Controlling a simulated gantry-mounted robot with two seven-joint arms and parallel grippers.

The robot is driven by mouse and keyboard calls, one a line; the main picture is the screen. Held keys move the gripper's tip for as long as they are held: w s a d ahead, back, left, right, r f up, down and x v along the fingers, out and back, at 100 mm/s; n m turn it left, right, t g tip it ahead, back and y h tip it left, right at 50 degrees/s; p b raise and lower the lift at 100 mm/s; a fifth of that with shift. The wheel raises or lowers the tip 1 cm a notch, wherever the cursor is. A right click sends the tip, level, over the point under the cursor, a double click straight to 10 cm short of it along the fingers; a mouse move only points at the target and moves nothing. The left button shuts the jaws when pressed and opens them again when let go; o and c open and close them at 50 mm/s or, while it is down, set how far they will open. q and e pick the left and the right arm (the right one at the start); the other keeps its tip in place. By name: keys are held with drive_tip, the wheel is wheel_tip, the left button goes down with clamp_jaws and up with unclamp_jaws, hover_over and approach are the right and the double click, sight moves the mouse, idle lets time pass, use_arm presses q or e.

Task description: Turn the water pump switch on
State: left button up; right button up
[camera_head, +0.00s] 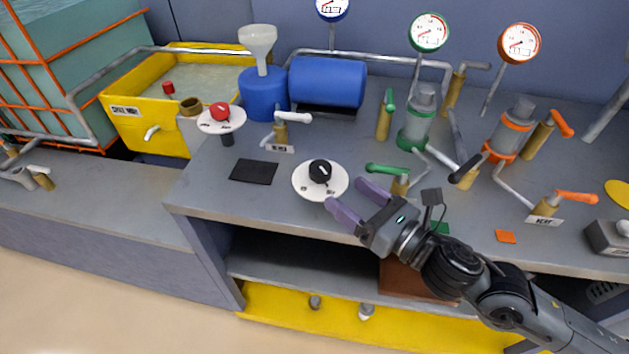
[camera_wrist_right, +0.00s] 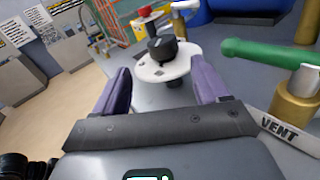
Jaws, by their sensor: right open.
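A black rotary knob (camera_head: 320,171) sits on a round white plate (camera_head: 309,190) near the front edge of the bench. A red knob (camera_head: 220,111) on a similar white plate (camera_head: 235,124) stands farther left. The pictures do not show which knob is the water pump switch. My right gripper (camera_head: 341,194) is open and empty, its purple fingers just right of the black knob's plate and apart from the knob. In the right wrist view the black knob (camera_wrist_right: 163,48) shows ahead between the fingers. My left gripper is not in view.
A green-handled valve (camera_head: 387,169) labelled VENT in the wrist view is close to my right gripper. A white-handled valve (camera_head: 292,118) stands behind the black knob. A dark flat pad (camera_head: 254,171) lies left of it. The grey bench top (camera_head: 212,190) is clear at the front left.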

sight(314, 167)
drive_tip(key=shift+w+d+n, duration=0.2)
drive_tip(key=shift+w+n, duration=0.1)
drive_tip(key=shift+n, duration=0.5)
drive_tip(key=shift+w+a+b, duration=0.25)
drive_tip(key=shift+b, duration=0.1)
drive_tip(key=b+x, duration=0.2)
drive_tip(key=x, duration=0.7)
drive_tip(key=shift+w+a+b, duration=0.2)
drive_tip(key=shift+a+b, duration=0.15)
